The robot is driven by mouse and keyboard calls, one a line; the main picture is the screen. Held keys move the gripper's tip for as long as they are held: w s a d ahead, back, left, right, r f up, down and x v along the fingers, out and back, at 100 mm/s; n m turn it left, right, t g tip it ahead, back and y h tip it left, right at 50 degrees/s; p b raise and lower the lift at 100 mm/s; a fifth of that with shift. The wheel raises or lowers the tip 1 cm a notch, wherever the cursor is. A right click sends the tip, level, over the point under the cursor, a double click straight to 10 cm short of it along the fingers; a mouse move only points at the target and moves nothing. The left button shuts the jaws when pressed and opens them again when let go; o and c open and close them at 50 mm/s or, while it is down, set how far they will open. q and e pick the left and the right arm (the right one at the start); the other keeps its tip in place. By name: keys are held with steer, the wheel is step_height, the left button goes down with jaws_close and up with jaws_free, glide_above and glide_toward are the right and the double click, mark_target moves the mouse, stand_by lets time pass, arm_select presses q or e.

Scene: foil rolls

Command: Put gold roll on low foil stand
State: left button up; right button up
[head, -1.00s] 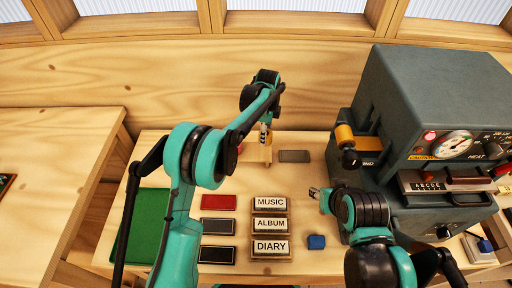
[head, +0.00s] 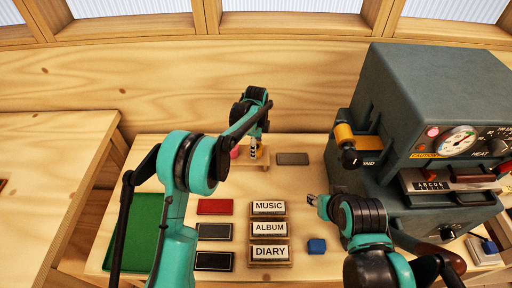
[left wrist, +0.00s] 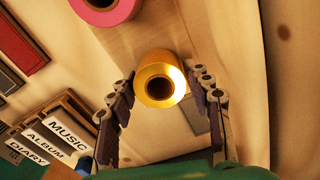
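The gold roll (left wrist: 150,88) is in the left wrist view, its round end and dark hole facing the camera. My left gripper (left wrist: 161,72) has a finger along each side of it, with the tips close against its sides. In the head view my left gripper (head: 256,150) is over a small wooden stand (head: 262,163) at the back of the table; fingers and arm hide most of the roll there. A pink roll (left wrist: 98,10) is beside it, also showing in the head view (head: 234,153). My right gripper (head: 313,200) is near the machine, its fingers too small to judge.
The grey press machine (head: 415,100) stands at the right, with a gold cylinder (head: 344,135) on its side. A grey plate (head: 292,158) lies right of the stand. MUSIC, ALBUM and DIARY blocks (head: 268,228), coloured slabs (head: 214,207) and a green tray (head: 140,225) are nearer.

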arm_select(q)
steer(key=shift+o, duration=0.6)
steer(key=shift+r, duration=0.1)
steer(key=shift+r, duration=0.25)
steer(key=s+a+r+n+t+p, duration=0.1)
steer(key=s+a+r+n+p, duration=0.15)
steer(key=r, duration=0.65)
steer(key=s+a+r+n+p, duration=0.1)
steer(key=s+a+r+n, duration=0.15)
steer(key=r, duration=0.65)
steer(key=s+a+r+n+t, duration=0.2)
steer(key=s+a+r+n, duration=0.35)
steer(key=s, duration=0.35)
steer(key=s+a+f+n+t, duration=0.2)
steer(key=s+n, duration=0.3)
steer(key=s, duration=0.3)
steer(key=s+a+f+n+t, duration=0.2)
steer(key=s+a+n, duration=0.3)
steer(key=s, duration=0.3)
steer(key=shift+s+a+f, duration=0.15)
steer(key=shift+s+f, duration=0.2)
steer(key=shift+f, duration=0.25)
